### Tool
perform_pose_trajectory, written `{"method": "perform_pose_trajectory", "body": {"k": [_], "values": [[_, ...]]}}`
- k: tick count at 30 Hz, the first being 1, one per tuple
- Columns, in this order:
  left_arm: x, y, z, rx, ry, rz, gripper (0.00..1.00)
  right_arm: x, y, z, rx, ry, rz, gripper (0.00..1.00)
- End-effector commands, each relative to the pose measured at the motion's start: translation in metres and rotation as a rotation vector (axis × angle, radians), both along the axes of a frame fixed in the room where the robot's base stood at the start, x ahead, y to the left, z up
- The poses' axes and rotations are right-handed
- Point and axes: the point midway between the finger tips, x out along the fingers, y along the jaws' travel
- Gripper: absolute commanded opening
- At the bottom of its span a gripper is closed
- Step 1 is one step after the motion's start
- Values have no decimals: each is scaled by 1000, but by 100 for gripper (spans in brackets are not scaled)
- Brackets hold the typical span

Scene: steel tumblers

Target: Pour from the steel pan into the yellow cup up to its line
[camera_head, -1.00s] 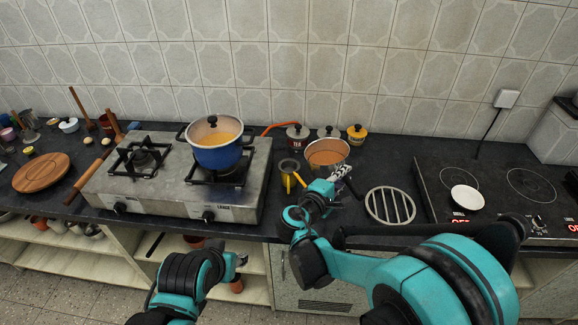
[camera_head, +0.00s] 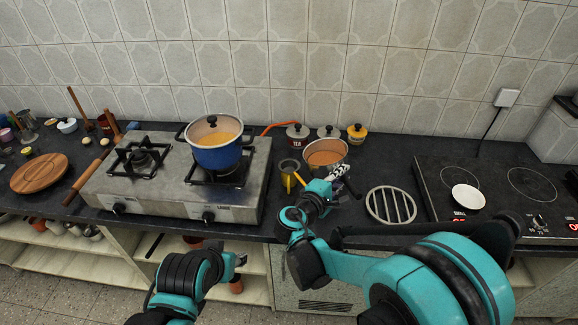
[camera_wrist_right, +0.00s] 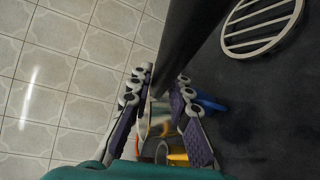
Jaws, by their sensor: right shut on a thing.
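The steel pan (camera_head: 326,153) holds an orange liquid and stands out to the right of the gas stove, in the head view. My right gripper (camera_head: 334,184) is in front of the pan, shut on its dark handle, which also shows between the fingers in the right wrist view (camera_wrist_right: 180,50). The yellow cup (camera_head: 288,184) is just left of the pan and right gripper, with a dark grey rim. Its line and fill level cannot be made out. My left gripper (camera_head: 240,260) is low in front of the counter, away from both; its fingers are unclear.
A blue pot (camera_head: 218,155) sits on the gas stove (camera_head: 150,188). A round rack (camera_head: 391,206) lies right of my right gripper, before the cooktop (camera_head: 500,185) with a white plate (camera_head: 468,196). Lidded jars (camera_head: 357,132) stand by the wall. A blue thing (camera_wrist_right: 208,102) shows by the fingers.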

Motion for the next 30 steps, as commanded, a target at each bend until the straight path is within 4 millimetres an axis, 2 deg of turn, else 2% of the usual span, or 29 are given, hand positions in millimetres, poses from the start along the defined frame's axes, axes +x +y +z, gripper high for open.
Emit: {"method": "perform_pose_trajectory", "body": {"k": [30], "values": [[0,0,-3,0,0,0,40,-3,2,0,-45,6,-1,0]]}}
